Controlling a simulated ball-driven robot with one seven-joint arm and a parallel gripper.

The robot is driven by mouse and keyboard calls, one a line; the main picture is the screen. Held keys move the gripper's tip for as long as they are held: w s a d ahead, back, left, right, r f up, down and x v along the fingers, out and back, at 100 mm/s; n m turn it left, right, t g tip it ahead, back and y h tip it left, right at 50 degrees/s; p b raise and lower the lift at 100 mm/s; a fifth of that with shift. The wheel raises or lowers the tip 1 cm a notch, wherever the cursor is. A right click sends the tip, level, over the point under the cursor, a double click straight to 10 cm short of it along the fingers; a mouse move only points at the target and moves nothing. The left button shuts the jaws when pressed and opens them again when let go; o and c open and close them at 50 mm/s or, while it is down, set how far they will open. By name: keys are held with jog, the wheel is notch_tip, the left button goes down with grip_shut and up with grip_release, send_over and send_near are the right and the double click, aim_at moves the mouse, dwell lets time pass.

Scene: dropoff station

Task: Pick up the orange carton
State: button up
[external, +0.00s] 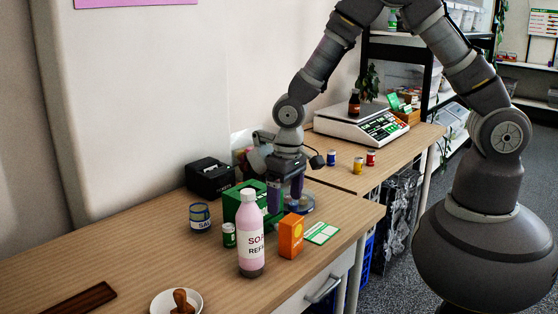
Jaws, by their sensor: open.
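My gripper (286,204) points down above the table, behind the carton and beside the green box (240,200). Its purple fingers are open and apart from the carton as far as I can see. What lies between the fingers is partly hidden.
A pink bottle (250,236) stands just left of the carton, with a small green can (229,235) behind it. A green-and-white card (322,233) lies to the carton's right. A round glass dish (300,203) sits by my gripper. A scale (361,124) stands on the far table.

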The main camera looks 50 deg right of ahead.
aim_at(292, 219)
jog(key=s+f, duration=0.2)
jog(key=f, duration=0.1)
jog(key=shift+f+g+b, duration=0.2)
jog(key=shift+g+b, duration=0.1)
notch_tip(292, 219, down, 6)
jog(key=b, duration=0.3)
jog(key=shift+w+d+f, duration=0.1)
jog(key=shift+d+f, duration=0.05)
jog(key=shift+f, duration=0.1)
jog(key=shift+r, duration=0.1)
jog(key=c, duration=1)
jog(key=shift+r, duration=0.1)
